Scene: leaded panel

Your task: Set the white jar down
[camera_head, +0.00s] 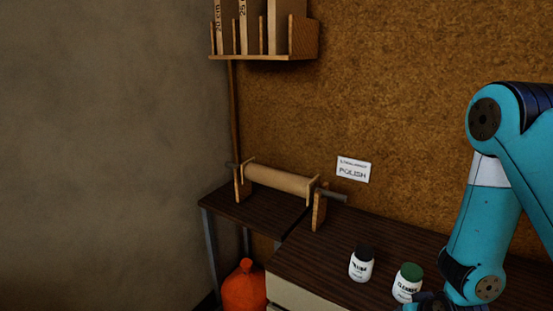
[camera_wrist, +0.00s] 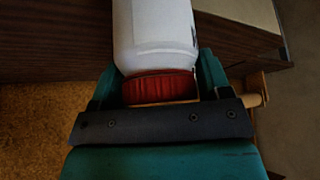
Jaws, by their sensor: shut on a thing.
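A white jar (camera_wrist: 155,35) with a red lid (camera_wrist: 160,87) fills the top middle of the wrist view. My gripper (camera_wrist: 157,78) is shut on it, with one teal finger on each side near the lid. The jar's far end runs out of the picture. In the head view my arm comes down at the right, and its end is cut off by the bottom edge, so the held jar is not seen there. The dark wood bench top (camera_head: 330,262) lies below, and whether the jar touches it cannot be told.
A black-lidded white jar (camera_head: 361,265) and a green-lidded white jar (camera_head: 406,284) stand on the bench, the green one close to my arm. A paper roll (camera_head: 278,180) sits on a stand behind. A POLISH label (camera_head: 353,169) is on the cork wall. An orange container (camera_head: 245,288) stands below.

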